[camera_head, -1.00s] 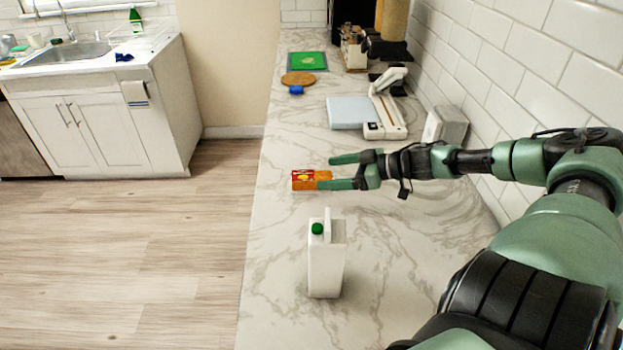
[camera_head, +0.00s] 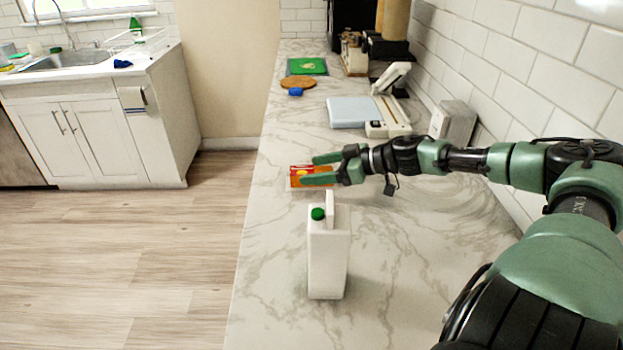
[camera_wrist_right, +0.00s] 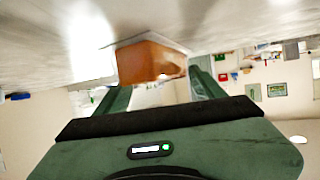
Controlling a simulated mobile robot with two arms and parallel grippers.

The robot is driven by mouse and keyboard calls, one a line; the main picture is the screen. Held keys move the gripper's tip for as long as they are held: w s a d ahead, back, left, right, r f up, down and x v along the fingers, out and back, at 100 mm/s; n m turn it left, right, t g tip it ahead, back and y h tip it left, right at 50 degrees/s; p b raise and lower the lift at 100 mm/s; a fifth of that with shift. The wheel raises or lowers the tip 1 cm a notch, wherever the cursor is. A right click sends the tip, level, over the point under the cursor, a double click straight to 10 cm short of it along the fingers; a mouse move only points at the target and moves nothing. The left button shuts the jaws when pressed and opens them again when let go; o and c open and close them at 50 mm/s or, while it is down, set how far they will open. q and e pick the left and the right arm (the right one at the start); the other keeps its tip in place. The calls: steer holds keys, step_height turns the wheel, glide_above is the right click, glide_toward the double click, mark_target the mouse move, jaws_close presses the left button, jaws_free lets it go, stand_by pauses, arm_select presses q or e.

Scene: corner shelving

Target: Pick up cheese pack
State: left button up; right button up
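The cheese pack, a small red and orange block (camera_head: 296,172), lies on the marble counter near its left edge. In the right wrist view it shows as an orange block (camera_wrist_right: 150,62) ahead of and between the fingers. My right gripper (camera_head: 310,170) is open, its two green fingers reaching over the pack from the right and partly hiding it. In the right wrist view the fingers (camera_wrist_right: 160,83) are spread wide; whether either touches the pack is unclear. My left gripper is not in view.
A white jug with a green cap (camera_head: 328,255) stands on the counter in front of the pack. Behind are a white and blue device (camera_head: 385,118), a round wooden board (camera_head: 298,81) and a green board (camera_head: 307,66). A tiled wall bounds the right.

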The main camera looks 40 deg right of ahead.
jaws_close()
